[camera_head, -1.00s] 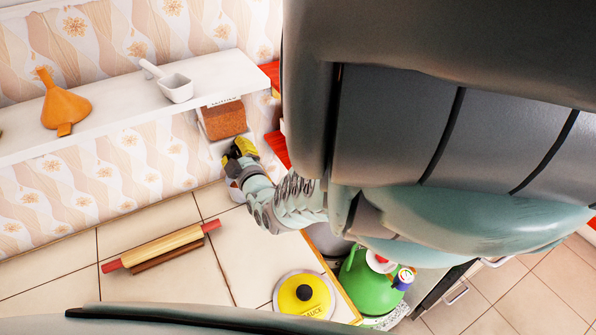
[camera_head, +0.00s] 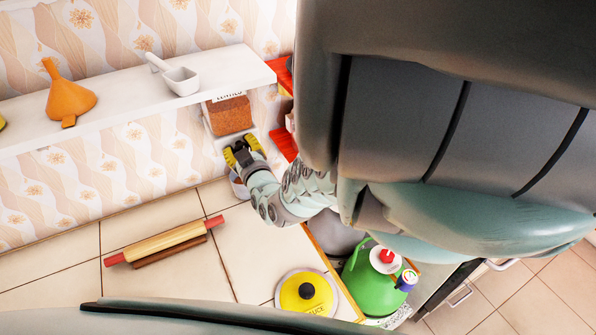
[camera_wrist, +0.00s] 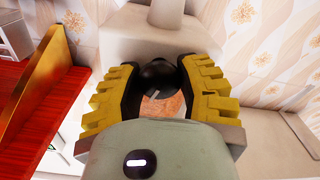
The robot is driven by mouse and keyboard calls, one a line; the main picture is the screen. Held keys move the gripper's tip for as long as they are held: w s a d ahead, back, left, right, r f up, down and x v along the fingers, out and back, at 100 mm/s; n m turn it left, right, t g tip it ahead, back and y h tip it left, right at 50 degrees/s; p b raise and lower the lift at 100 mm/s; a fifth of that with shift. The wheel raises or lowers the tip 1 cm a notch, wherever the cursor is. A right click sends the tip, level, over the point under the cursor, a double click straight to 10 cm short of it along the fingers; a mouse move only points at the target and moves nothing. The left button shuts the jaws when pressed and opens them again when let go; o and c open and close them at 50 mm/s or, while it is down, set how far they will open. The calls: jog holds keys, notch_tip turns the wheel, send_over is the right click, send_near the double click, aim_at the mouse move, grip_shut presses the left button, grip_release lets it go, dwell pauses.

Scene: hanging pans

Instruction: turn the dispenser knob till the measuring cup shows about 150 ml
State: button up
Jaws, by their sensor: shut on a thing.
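The dispenser (camera_head: 229,115) holds brown lentils behind a clear front, under the shelf on the wall. My gripper (camera_head: 243,152) is at its lower front. In the wrist view the dark round knob (camera_wrist: 158,76) is between the yellow-padded fingers of my gripper (camera_wrist: 160,84), which are shut on it. A short light mark shows on the knob. The measuring cup (camera_head: 238,188) stands below, mostly hidden behind my gripper. Orange-brown grains (camera_wrist: 162,106) show beneath the knob in the wrist view. The cup's scale cannot be read.
The shelf (camera_head: 110,112) carries an orange funnel (camera_head: 70,96) and a white scoop-like dish (camera_head: 181,80). A green container (camera_head: 372,285) stands at right. A red surface (camera_wrist: 40,100) is left of my gripper.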

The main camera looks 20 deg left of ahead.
jog(key=shift+d+m, duration=0.1)
jog(key=shift+m, duration=0.7)
jog(key=o, duration=0.9)
jog(key=shift+s, duration=0.1)
jog(key=shift+o, duration=1.4)
jog(key=v, duration=0.7)
